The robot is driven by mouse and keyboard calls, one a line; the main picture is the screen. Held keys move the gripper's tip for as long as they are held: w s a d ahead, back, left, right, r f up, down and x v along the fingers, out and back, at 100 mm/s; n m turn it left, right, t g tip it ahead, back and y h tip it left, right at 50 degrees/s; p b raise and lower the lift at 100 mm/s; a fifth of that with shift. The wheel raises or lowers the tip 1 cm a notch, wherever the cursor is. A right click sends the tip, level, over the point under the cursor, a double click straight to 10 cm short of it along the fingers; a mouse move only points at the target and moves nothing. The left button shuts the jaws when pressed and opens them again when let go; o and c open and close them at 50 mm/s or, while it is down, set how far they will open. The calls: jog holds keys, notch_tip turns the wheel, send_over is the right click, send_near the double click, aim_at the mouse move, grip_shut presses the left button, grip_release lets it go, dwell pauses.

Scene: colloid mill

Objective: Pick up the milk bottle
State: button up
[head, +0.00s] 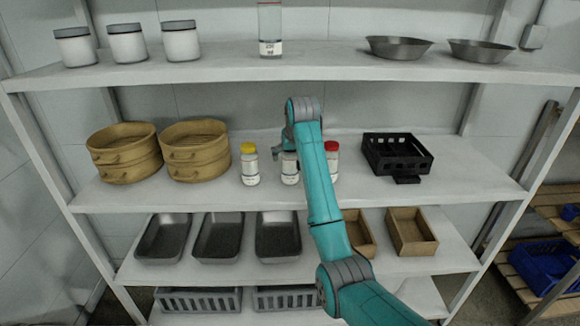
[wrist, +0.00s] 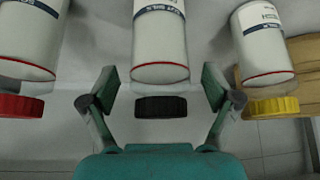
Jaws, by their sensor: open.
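Three white bottles stand in a row on the middle shelf: one with a yellow cap (head: 250,165), a middle one (head: 289,170) partly behind my arm, and one with a red cap (head: 332,160). In the wrist view they appear upside down: red-capped (wrist: 28,50), black-capped (wrist: 160,45) and yellow-capped (wrist: 265,45). Their labels are too small to read surely, so I cannot tell which is the milk bottle. My gripper (wrist: 160,92) is open and empty, its fingers on either side of the black-capped bottle in the picture. I see no clear contact.
Bamboo steamers (head: 197,150) stand left of the bottles, and a black crate (head: 397,155) stands to the right. The upper shelf (head: 330,70) overhangs, with jars (head: 180,42), a clear bottle (head: 270,28) and metal bowls (head: 398,47). Metal trays (head: 218,237) and wooden boxes (head: 411,232) sit below.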

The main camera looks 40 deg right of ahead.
jog(key=shift+w+f, duration=0.2)
jog(key=shift+f, duration=0.1)
jog(key=c, duration=1.4)
jog(key=shift+r, duration=0.1)
jog(key=shift+c, duration=0.2)
